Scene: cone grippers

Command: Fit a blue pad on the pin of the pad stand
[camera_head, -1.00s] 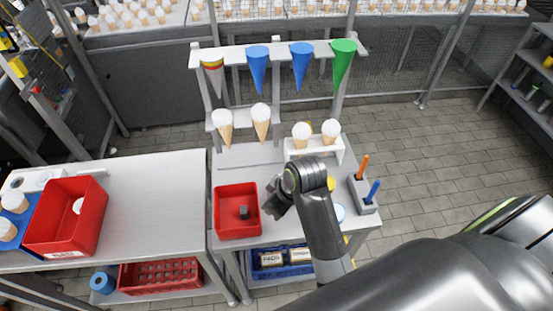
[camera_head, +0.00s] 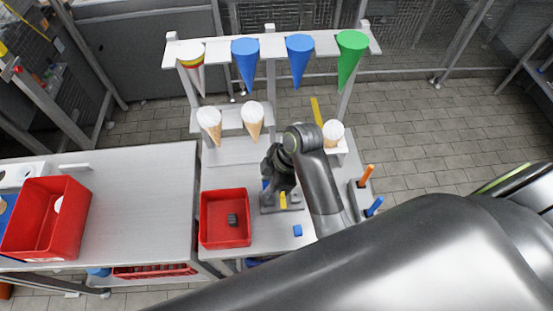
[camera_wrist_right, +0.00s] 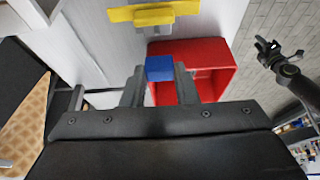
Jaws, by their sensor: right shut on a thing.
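My right gripper (camera_head: 278,188) is over the grey table, just right of the red bin. In the right wrist view, its two fingers (camera_wrist_right: 160,84) are shut on a small blue pad (camera_wrist_right: 159,68) at their tips. A low grey base (camera_head: 270,209) with a yellow part (camera_head: 283,200) stands beneath the gripper; it may be the pad stand, but its pin cannot be made out. A second blue pad (camera_head: 297,230) lies on the table in front of it. My left gripper (camera_wrist_right: 270,48) seems to show at the right of the wrist view, too small to judge.
The red bin (camera_head: 205,222) holds a dark block (camera_head: 232,220). Grey holders with an orange stick (camera_head: 366,175) and a blue stick (camera_head: 374,206) stand right. Cones fill the rack (camera_head: 270,43) behind. The left table (camera_head: 135,200) has free room.

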